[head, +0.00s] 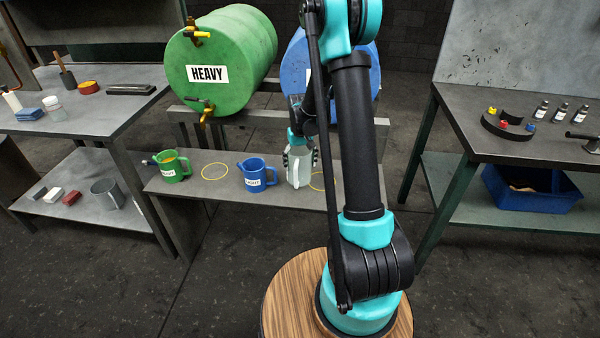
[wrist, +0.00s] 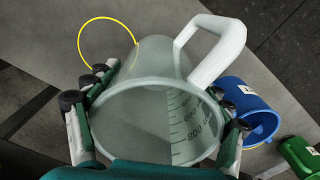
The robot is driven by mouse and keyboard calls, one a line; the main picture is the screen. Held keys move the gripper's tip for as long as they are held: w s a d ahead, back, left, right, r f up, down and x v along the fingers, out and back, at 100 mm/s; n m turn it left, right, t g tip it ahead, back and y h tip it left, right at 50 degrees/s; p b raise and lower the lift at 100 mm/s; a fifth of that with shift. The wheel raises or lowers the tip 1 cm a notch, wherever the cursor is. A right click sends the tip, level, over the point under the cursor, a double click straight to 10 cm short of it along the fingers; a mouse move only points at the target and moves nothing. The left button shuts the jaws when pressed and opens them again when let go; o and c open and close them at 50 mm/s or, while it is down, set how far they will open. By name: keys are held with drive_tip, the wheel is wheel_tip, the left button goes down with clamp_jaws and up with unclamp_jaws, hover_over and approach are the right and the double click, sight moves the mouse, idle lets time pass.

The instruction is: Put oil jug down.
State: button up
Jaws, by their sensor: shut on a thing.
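My gripper (head: 300,158) is shut on a pale translucent measuring jug (head: 299,174), upright at the low bench (head: 225,195). In the wrist view the fingers clasp the jug (wrist: 150,110) from both sides near its rim; its white handle (wrist: 222,50) points up and right, and a scale shows inside. No oil is plainly visible in it. I cannot tell whether its base touches the bench. A yellow ring (head: 320,181) lies just right of it, partly hidden by my arm; the ring (wrist: 80,38) is also beside the jug in the wrist view.
A blue jug (head: 256,175) stands close to the left of the held jug. Further left are another yellow ring (head: 214,172) and a green jug (head: 173,167). Behind are a green HEAVY drum (head: 225,55) and a blue drum (head: 296,65). The bench around the left ring is clear.

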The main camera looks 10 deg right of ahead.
sight(300, 172)
drive_tip(key=shift+f, duration=2.15)
drive_tip(key=o, duration=1.2)
drive_tip(key=shift+f, duration=0.1)
